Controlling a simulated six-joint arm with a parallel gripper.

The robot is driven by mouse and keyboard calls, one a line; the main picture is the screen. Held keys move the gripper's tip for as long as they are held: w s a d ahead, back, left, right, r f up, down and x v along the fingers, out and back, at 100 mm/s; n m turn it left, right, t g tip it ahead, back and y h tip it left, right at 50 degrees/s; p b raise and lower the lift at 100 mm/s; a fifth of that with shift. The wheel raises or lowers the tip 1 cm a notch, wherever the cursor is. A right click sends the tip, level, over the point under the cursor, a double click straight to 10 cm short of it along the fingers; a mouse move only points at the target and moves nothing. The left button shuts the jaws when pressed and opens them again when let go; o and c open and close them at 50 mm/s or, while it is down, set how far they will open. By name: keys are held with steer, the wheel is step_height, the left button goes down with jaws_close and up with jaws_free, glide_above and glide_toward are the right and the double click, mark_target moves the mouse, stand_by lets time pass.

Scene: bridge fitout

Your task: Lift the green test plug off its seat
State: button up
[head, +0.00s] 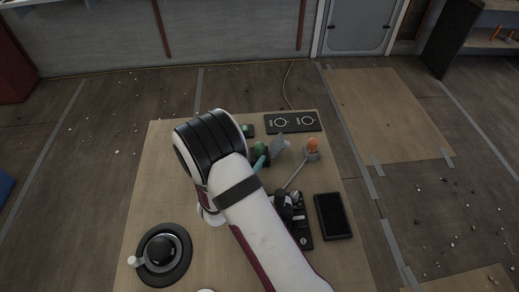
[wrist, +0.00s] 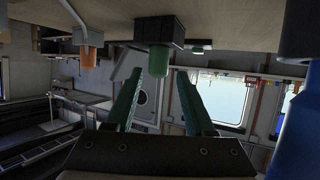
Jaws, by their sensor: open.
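The green test plug (head: 260,147) stands on the wooden board, partly hidden by my arm and gripper in the head view. In the wrist view, which looks upside down, the green plug (wrist: 159,62) sits in a dark square seat (wrist: 157,31). My gripper (wrist: 160,76) is open, with one teal finger on each side of the plug's line. The plug appears between the fingertips with a gap on both sides; I cannot tell how deep it lies between them. In the head view, my gripper (head: 261,161) is right beside the plug.
A panel with two rings (head: 293,122) lies behind. A black tablet (head: 333,216) lies at right, a round black control (head: 163,252) at front left.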

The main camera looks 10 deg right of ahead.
mark_target(258, 151)
steer(key=x, duration=0.5)
steer(key=shift+d, duration=0.15)
jaws_close()
